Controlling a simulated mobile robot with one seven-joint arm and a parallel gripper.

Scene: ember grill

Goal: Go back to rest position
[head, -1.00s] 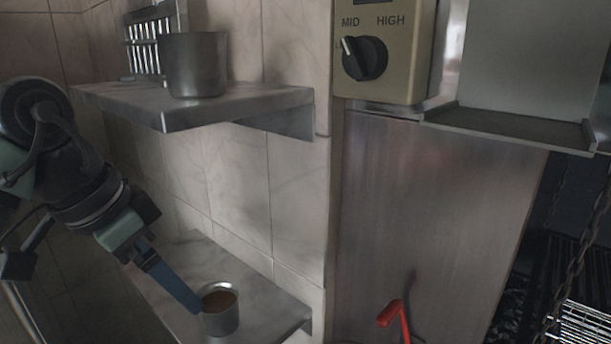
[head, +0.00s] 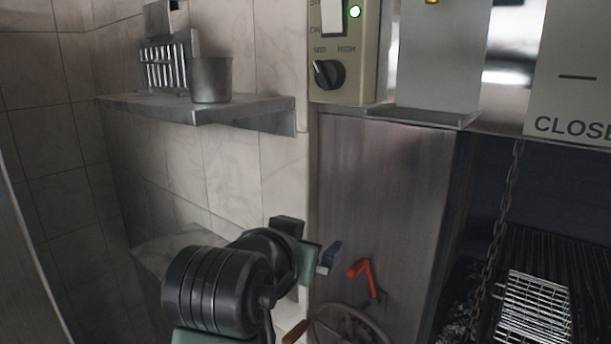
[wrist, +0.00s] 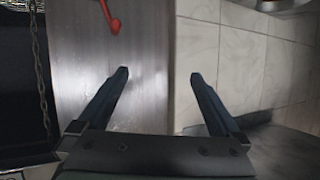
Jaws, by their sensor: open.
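My gripper (head: 328,257) is in front of the steel panel in the head view, left of the red lever (head: 362,275). The wrist view shows its two dark fingers (wrist: 160,82) spread apart with nothing between them. Beyond them are the steel panel and the tiled wall. My arm covers much of the lower shelf (head: 165,250), and the cup that stood there is not visible.
An upper shelf (head: 270,112) holds a metal pot (head: 211,80) and a slotted rack (head: 165,67). A control box with a knob (head: 328,74) is on the wall. A handwheel (head: 350,325) is low by my arm. A grill with a wire basket (head: 533,308) and a chain (head: 507,190) is at right.

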